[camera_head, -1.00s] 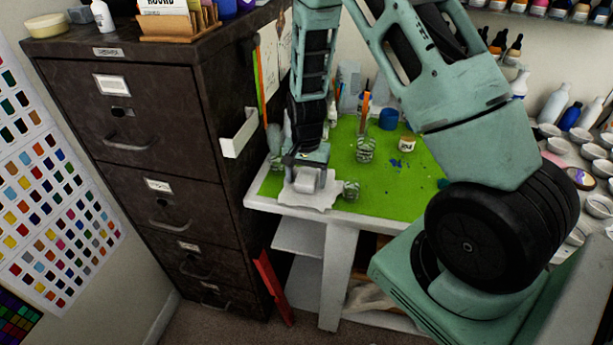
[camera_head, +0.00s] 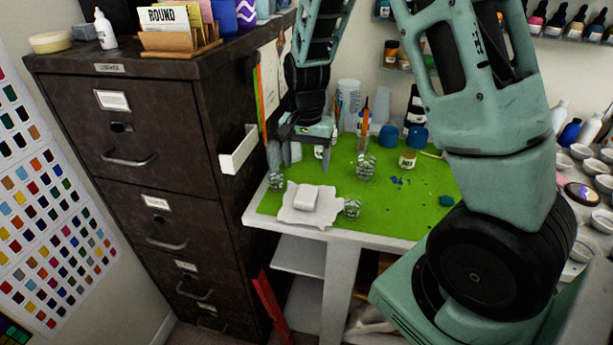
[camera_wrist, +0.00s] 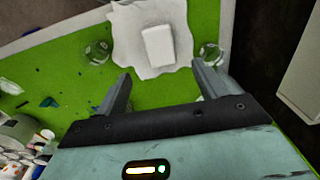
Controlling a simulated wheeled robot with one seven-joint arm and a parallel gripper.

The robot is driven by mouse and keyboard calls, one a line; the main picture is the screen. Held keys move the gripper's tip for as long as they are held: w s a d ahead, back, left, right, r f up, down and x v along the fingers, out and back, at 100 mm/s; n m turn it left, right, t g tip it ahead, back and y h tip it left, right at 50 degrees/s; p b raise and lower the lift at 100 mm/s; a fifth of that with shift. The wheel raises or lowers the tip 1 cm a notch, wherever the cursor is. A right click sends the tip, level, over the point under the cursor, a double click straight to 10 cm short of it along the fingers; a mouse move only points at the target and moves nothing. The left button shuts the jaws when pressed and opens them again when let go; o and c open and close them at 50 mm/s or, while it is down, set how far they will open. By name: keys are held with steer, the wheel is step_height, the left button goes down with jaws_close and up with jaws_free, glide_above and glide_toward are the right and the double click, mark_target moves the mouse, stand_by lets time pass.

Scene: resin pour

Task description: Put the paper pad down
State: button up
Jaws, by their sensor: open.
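The paper pad (camera_head: 306,198) is a small white block. It lies on an irregular white sheet (camera_head: 293,216) at the front left corner of the green-topped table (camera_head: 400,219). In the wrist view the pad (camera_wrist: 158,46) rests near the middle of the sheet (camera_wrist: 127,30), beyond my fingertips. My gripper (camera_head: 307,165) is open and empty, above and behind the pad, apart from it. In the wrist view its two fingers (camera_wrist: 162,78) are spread wide with nothing between them.
Clear glass jars stand close to the sheet, one at its right (camera_head: 352,208) and one at its left (camera_head: 277,181). A jar with sticks (camera_head: 366,166) and a small labelled pot (camera_head: 407,159) stand further back. A dark filing cabinet (camera_head: 130,205) borders the table's left.

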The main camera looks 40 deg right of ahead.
steer(key=s+a+r+n+y, duration=0.1)
steer(key=s+a+r+n, duration=0.25)
steer(key=a, duration=0.45)
steer(key=s+a+r+n, duration=0.2)
steer(key=s+a+n, duration=0.2)
steer(key=a, duration=0.4)
steer(key=s+a+r+n, duration=0.1)
steer(key=s+a+n, duration=0.3)
steer(key=s, duration=0.4)
steer(key=s+a+r+n, duration=0.2)
steer(key=s+a+n, duration=0.2)
steer(key=s+n, duration=0.2)
steer(key=s, duration=0.2)
steer(key=shift+s+a+n, duration=0.2)
steer(key=shift+s+n, duration=0.15)
